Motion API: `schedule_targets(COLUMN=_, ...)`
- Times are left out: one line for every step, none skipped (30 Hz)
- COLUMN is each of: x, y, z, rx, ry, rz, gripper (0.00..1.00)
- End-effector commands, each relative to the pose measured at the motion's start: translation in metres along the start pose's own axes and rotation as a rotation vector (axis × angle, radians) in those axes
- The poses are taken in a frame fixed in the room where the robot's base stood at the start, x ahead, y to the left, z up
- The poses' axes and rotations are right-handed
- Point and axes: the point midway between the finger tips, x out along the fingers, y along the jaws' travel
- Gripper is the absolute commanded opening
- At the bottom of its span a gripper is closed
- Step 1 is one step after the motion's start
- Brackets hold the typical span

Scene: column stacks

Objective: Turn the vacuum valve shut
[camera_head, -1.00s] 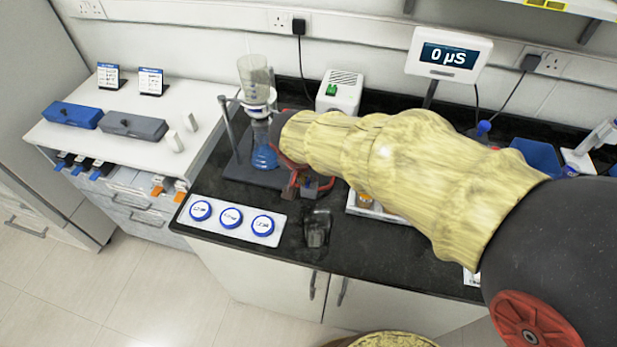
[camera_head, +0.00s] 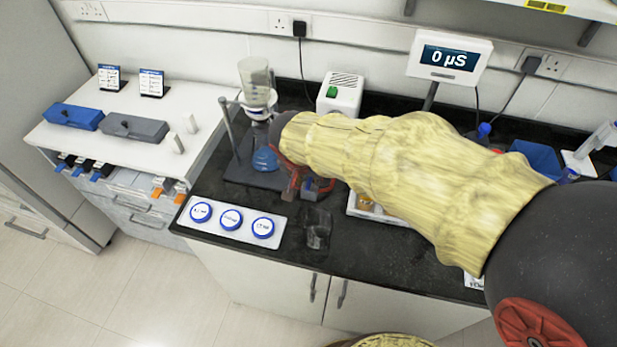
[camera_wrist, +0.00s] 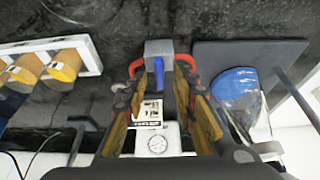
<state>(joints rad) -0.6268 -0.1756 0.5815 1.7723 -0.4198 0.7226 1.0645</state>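The vacuum valve shows in the wrist view as a grey block (camera_wrist: 160,48) with a blue lever (camera_wrist: 159,76) running up and down the picture. My gripper (camera_wrist: 163,72) is open, its tan-padded fingers on either side of the lever. The right finger is close to the lever; I cannot tell whether it touches. A white pump body with a round gauge (camera_wrist: 157,143) shows beyond, between the fingers. In the head view my gripper (camera_head: 302,180) is beside the filter flask (camera_head: 265,158), and my arm hides much of the valve area.
The flask stands on a dark base plate (camera_wrist: 215,55), right of my gripper in the wrist view.

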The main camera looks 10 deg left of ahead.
Motion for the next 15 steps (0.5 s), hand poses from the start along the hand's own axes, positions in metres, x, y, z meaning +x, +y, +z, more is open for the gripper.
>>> schedule_targets(x=-0.006, y=-0.001, z=-0.001, rx=0.000, ry=0.002, rz=-0.002, gripper=0.27)
schedule_targets(x=-0.010, y=-0.001, z=-0.001, rx=0.000, ry=0.002, rz=-0.002, gripper=0.27)
schedule_targets(x=-0.016, y=-0.001, z=-0.001, rx=-0.001, ry=0.003, rz=-0.003, gripper=0.27)
schedule_targets(x=-0.021, y=-0.001, z=-0.001, rx=-0.001, ry=0.003, rz=-0.003, gripper=0.27)
schedule_targets(x=-0.027, y=-0.001, z=-0.001, rx=-0.001, ry=0.003, rz=-0.003, gripper=0.27)
schedule_targets(x=-0.035, y=-0.001, z=-0.001, rx=0.000, ry=0.004, rz=-0.005, gripper=0.27)
schedule_targets(x=-0.041, y=-0.001, z=-0.001, rx=0.000, ry=0.003, rz=-0.004, gripper=0.27)
schedule_targets(x=-0.048, y=-0.001, z=-0.001, rx=0.001, ry=0.003, rz=-0.004, gripper=0.27)
schedule_targets(x=-0.056, y=-0.001, z=-0.001, rx=0.001, ry=0.003, rz=-0.004, gripper=0.27)
schedule_targets(x=-0.062, y=-0.001, z=-0.001, rx=0.000, ry=0.003, rz=-0.004, gripper=0.27)
schedule_targets(x=-0.069, y=-0.001, z=-0.001, rx=0.000, ry=0.004, rz=-0.004, gripper=0.27)
schedule_targets(x=-0.076, y=-0.001, z=-0.001, rx=0.000, ry=0.003, rz=-0.004, gripper=0.27)
schedule_targets(x=-0.081, y=-0.001, z=-0.001, rx=-0.001, ry=0.003, rz=-0.004, gripper=0.27)
schedule_targets(x=-0.086, y=-0.001, z=0.000, rx=-0.001, ry=0.002, rz=-0.003, gripper=0.27)
schedule_targets(x=-0.093, y=-0.001, z=0.000, rx=0.000, ry=0.002, rz=-0.003, gripper=0.27)
